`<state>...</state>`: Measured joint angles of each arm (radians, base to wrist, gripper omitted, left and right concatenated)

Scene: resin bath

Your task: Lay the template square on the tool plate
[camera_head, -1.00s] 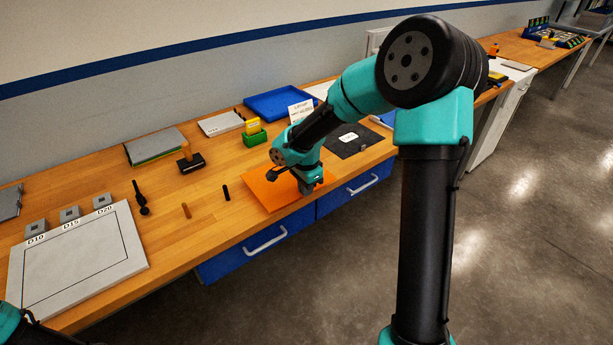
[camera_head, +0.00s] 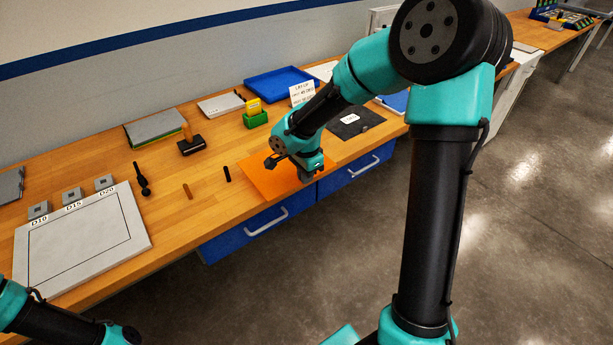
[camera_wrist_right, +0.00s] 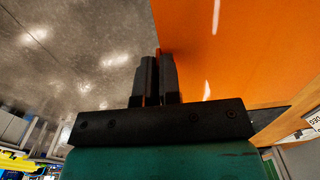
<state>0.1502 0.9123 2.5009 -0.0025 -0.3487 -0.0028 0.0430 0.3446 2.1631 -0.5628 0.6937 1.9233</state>
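The template looks to be the thin orange sheet (camera_head: 268,182) at the front edge of the bench, with a corner near the drawers. My right gripper (camera_head: 305,175) is at the sheet's right front edge. In the right wrist view the fingers (camera_wrist_right: 154,75) are close together with the orange sheet (camera_wrist_right: 240,50) between them. I cannot tell whether the sheet is raised off the bench. The tool plate looks to be the light grey plate (camera_head: 80,244) with a drawn outline, at the left. Part of my left arm shows at the lower left; its fingers are not visible.
Small grey blocks (camera_head: 72,195) stand along the plate's back edge, by labels D10, D15 and D20. A stamp-like tool (camera_head: 191,143) and dark sheet (camera_head: 352,122) are farther back.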

